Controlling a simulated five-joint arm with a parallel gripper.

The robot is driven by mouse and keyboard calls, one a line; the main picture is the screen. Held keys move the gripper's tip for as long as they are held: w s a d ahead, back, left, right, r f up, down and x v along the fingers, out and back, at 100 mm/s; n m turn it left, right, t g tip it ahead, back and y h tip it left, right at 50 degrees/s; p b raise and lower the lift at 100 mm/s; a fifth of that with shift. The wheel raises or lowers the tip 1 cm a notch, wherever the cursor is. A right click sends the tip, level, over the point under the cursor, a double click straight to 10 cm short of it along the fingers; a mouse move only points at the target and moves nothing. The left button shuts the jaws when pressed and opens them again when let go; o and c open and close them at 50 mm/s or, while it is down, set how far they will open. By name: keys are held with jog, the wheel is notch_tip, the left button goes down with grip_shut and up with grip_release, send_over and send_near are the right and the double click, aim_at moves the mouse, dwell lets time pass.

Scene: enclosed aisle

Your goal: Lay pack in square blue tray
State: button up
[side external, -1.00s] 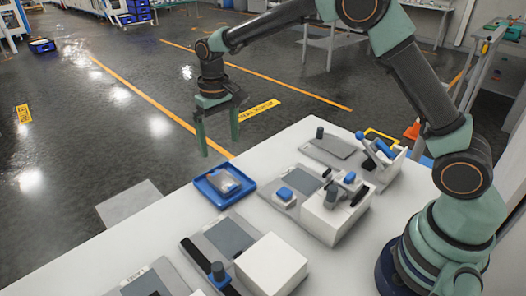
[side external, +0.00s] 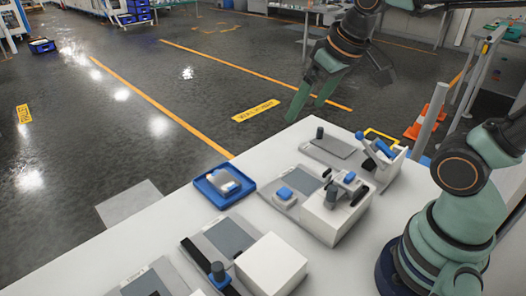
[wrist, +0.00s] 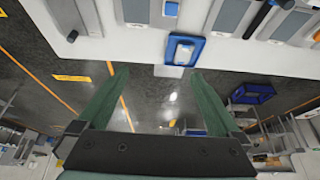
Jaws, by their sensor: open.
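The square blue tray (side external: 204,190) lies on the white table near its far left edge. A small pack (side external: 225,182), whitish with some blue, lies inside the tray; its fine detail is too small to tell. In the wrist view the tray (wrist: 172,53) is just beyond my fingertips, with the pack (wrist: 183,52) within its rim. My gripper (side external: 304,111) is open and empty, raised beyond the table's far edge, well up and to the right of the tray. Its two green fingers are spread apart in the wrist view (wrist: 159,72).
Right of the tray stand fixtures with blue knobs (side external: 285,193) and a white block (side external: 335,212). Another white box (side external: 270,264) is at the front. An orange cone (side external: 432,118) stands beyond the table. The air around the gripper looks clear.

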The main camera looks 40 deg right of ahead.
jog(key=shift+s+d+f+t, duration=0.15)
jog(key=shift+s+d+f, duration=0.1)
jog(key=shift+s, duration=0.4)
jog(key=shift+s+d+f+t, duration=0.15)
jog(key=shift+s+f, duration=0.1)
jog(key=shift+s, duration=0.4)
dwell(0.4)
